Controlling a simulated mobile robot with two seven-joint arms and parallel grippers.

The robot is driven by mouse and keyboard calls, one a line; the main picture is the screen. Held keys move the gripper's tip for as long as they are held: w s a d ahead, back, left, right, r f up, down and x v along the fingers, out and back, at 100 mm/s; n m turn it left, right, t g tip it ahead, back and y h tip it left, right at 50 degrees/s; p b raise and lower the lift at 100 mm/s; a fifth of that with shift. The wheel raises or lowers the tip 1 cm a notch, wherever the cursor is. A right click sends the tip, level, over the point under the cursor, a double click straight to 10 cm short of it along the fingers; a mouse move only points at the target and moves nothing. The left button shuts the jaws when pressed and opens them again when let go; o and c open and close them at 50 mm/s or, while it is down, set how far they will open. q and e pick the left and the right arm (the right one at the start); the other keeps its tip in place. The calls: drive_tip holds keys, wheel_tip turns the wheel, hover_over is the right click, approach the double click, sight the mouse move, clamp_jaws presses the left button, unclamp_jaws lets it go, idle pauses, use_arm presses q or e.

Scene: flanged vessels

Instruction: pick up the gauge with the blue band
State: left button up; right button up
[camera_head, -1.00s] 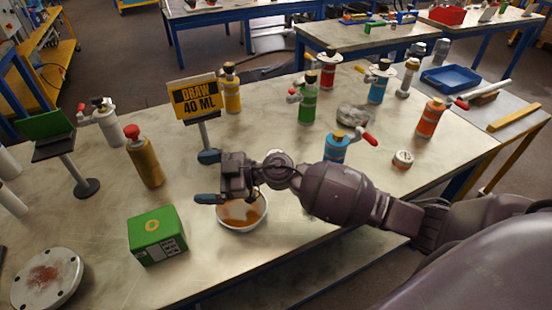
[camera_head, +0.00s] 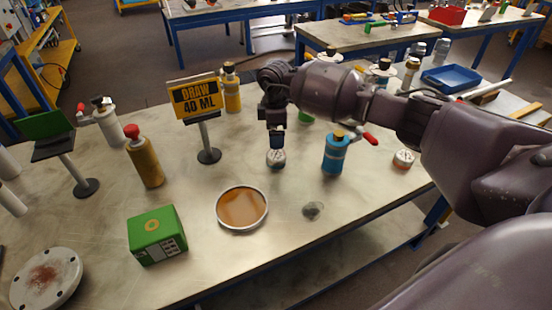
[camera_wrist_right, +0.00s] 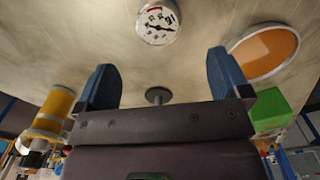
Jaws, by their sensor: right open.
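A small round gauge (camera_head: 276,158) with a pale body stands on the workbench, directly below my right gripper (camera_head: 277,140). Its white dial with dark marks faces up in the right wrist view (camera_wrist_right: 158,22), beyond the fingertips. My right gripper (camera_wrist_right: 160,75) is open, its two blue fingers apart with nothing between them. I cannot make out the band colour of this gauge. A second small gauge (camera_head: 403,159) with a reddish band stands farther right on the bench. My left gripper is not in view.
A blue bottle (camera_head: 334,156) stands just right of my gripper, and a sign (camera_head: 195,97) on a stand to its left. A dish of amber liquid (camera_head: 242,206), a green box (camera_head: 157,234) and a grey lump (camera_head: 313,210) lie nearer. My arm hides part of the bench's back.

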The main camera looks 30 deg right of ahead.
sight(276, 154)
wheel_tip(276, 154, down, 4)
drive_tip(key=shift+f+b, duration=0.1)
drive_tip(key=shift+b, duration=0.25)
drive_tip(key=shift+f, duration=0.65)
wheel_tip(276, 154, down, 4)
drive_tip(key=shift+w+d+f+b, duration=0.1)
drive_tip(key=shift+d+b, duration=0.05)
drive_tip(key=shift+b, duration=0.6)
drive_tip(key=shift+c, duration=0.2)
drive_tip(key=c, duration=1)
